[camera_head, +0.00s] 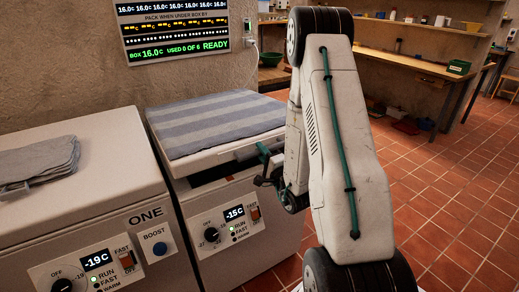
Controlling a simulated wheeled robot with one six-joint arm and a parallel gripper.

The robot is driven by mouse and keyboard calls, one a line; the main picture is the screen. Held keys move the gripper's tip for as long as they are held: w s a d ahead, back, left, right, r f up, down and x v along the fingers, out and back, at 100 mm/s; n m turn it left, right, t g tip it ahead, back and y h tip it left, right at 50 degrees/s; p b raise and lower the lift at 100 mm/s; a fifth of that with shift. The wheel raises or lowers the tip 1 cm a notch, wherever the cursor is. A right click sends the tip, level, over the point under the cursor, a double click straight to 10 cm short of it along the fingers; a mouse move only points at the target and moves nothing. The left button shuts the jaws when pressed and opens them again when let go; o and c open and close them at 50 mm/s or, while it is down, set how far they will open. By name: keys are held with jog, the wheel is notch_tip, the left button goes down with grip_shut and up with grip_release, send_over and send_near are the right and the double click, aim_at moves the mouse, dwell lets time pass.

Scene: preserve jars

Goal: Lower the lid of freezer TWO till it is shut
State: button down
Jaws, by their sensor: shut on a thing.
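Freezer TWO (205,213) is the white chest right of freezer ONE; my arm hides part of its right side, and I cannot see its name label. Its white lid (190,163) is slightly raised at the front, with a dark gap between lid and body. A blue-grey striped cloth (215,122) lies flat on the lid. My gripper (264,160) is at the right part of the lid's front edge, shut on what looks like the lid's handle; the grip is small and partly hidden by my arm.
Freezer ONE (75,220) stands close at the left, its lid down with a folded grey cloth (38,162) on it. A display board (175,30) hangs on the wall behind. A wooden workbench (425,65) stands at the back right; the tiled floor (460,195) at right is clear.

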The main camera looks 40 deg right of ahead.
jog(key=shift+d, duration=0.1)
jog(key=c, duration=1.3)
grip_release()
